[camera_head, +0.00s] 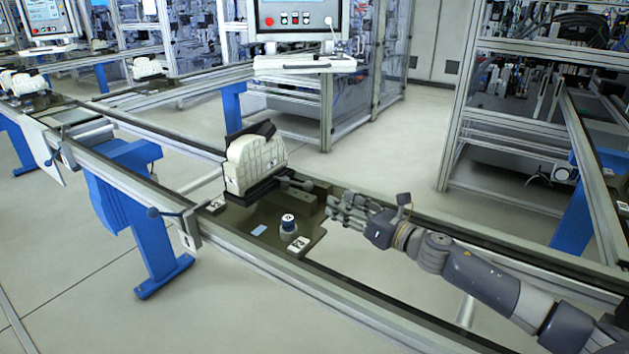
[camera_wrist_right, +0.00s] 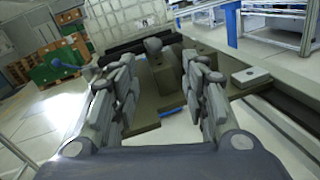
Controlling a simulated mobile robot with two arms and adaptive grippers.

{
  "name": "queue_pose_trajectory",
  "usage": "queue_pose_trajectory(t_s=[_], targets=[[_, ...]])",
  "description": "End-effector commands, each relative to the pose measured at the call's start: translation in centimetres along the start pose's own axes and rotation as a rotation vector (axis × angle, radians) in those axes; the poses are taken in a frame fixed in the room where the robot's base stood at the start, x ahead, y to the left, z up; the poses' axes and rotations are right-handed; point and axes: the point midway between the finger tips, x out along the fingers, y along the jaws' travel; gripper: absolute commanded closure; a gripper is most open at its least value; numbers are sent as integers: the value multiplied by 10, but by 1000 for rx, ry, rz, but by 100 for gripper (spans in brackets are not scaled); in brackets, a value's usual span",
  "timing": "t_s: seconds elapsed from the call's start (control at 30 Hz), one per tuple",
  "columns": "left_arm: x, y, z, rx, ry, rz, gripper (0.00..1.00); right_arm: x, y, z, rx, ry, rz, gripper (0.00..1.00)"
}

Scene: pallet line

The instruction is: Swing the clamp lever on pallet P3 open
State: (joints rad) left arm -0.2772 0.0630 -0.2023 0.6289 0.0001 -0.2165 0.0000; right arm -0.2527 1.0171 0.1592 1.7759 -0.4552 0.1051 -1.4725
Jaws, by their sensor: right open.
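The clamp lever (camera_head: 297,184), a short dark arm, points right from the casting's base. My right gripper (camera_head: 340,208) is open and empty at the pallet's right side, just right of the lever's end. In the right wrist view, a dark rounded knob (camera_wrist_right: 153,46) shows ahead, between the spread fingers (camera_wrist_right: 163,95); I see no contact. My left gripper is out of view.
A blue-capped post (camera_head: 288,222) stands on the pallet's front part. A ball-ended lever (camera_head: 165,212) sits on the near rail to the left. The far rail (camera_head: 440,226) runs behind my right forearm. A control panel (camera_head: 297,18) stands behind. The floor behind the pallet is clear.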

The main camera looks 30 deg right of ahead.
Motion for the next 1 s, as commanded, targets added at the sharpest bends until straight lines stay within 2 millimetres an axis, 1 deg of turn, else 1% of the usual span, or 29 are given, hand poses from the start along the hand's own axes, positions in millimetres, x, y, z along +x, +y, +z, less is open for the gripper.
queue_pose_trajectory(t_s=[0.13, 0.3, 0.37, 0.5, 0.57, 0.7, 0.77, 0.87, 1.0], targets=[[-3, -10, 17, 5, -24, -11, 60, 10, 0, 2, 1, -4, 0, 58], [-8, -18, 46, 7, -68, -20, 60, 28, 0, 3, -2, -4, -1, 58], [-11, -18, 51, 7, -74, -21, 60, 34, 0, 3, 1, -4, -2, 58], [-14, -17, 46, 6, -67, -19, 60, 50, 0, 4, 0, -4, -1, 58], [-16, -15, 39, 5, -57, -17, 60, 57, 0, 4, 0, -3, -1, 58], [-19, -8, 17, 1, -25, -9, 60, 74, 0, 4, 2, -4, -1, 58], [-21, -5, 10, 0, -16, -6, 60, 81, 0, 3, 1, -3, 0, 58], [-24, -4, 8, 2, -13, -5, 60, 91, 0, 3, 2, -3, -1, 58], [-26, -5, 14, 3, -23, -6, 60, 101, 0, 2, 2, -2, -1, 58]])
